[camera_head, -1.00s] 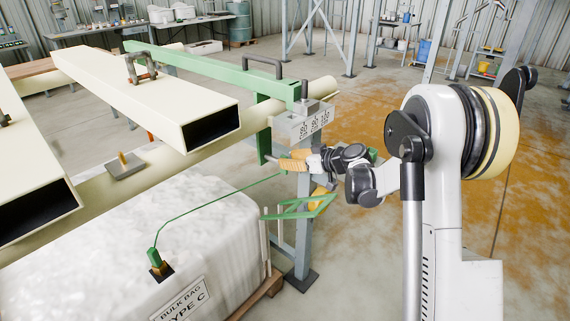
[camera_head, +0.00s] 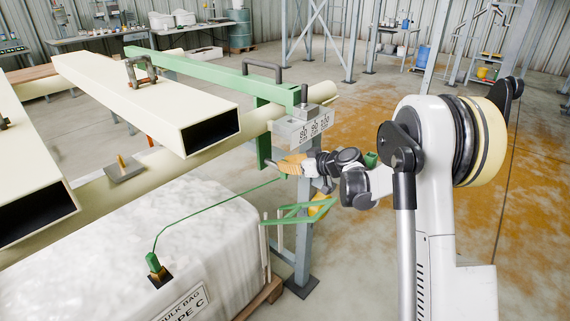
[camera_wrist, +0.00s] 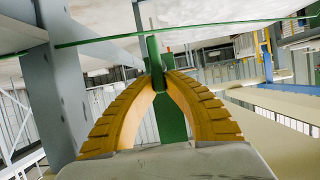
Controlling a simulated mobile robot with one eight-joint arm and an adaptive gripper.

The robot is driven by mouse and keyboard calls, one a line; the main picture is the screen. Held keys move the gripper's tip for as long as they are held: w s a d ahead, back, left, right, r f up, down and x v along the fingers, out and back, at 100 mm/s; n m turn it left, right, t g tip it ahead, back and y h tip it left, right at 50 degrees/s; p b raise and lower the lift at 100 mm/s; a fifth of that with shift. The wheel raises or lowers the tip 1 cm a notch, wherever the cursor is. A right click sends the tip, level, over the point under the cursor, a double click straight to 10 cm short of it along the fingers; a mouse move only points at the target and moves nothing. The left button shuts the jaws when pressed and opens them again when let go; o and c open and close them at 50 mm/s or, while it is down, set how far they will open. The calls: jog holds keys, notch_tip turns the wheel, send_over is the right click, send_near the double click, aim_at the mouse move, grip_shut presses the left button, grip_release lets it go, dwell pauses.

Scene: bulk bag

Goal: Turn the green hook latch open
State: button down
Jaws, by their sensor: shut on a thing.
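My gripper (camera_head: 280,165) reaches left beside the grey post, below the beam's end. In the wrist view, its two yellow ribbed fingers (camera_wrist: 160,75) close around a narrow upright green piece (camera_wrist: 154,52), which looks like the green hook latch. The fingertips hide part of it. A wider green bar (camera_wrist: 171,122) shows between the fingers. In the head view, the latch is hidden or too small to tell apart from the green upright (camera_head: 263,148) near the fingertips. How far the latch is turned cannot be told.
A green cable (camera_head: 205,197) runs from a clamp (camera_head: 153,263) on the white bulk bag (camera_head: 95,245) toward my gripper. A green frame (camera_head: 290,215) lies just below my arm. Cream beams (camera_head: 150,90) and the grey post (camera_head: 304,235) crowd the left. Floor to the right is open.

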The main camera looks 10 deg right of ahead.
jog(key=f+m+y, duration=0.1)
jog(key=m+y, duration=0.1)
jog(key=m, duration=0.2)
jog(key=w+d+f+m+g+y, duration=0.1)
jog(key=m+y, duration=0.2)
jog(key=m, duration=0.1)
jog(key=d+m+y, duration=0.1)
jog(key=m+y, duration=0.1)
jog(key=m, duration=0.3)
jog(key=shift+w+f+g, duration=0.35)
jog(key=shift+f+g, duration=0.05)
dwell(0.3)
dwell(0.4)
jog(key=c, duration=1.5)
grip_release()
jog(key=shift+o, duration=0.2)
jog(key=shift+d, duration=0.1)
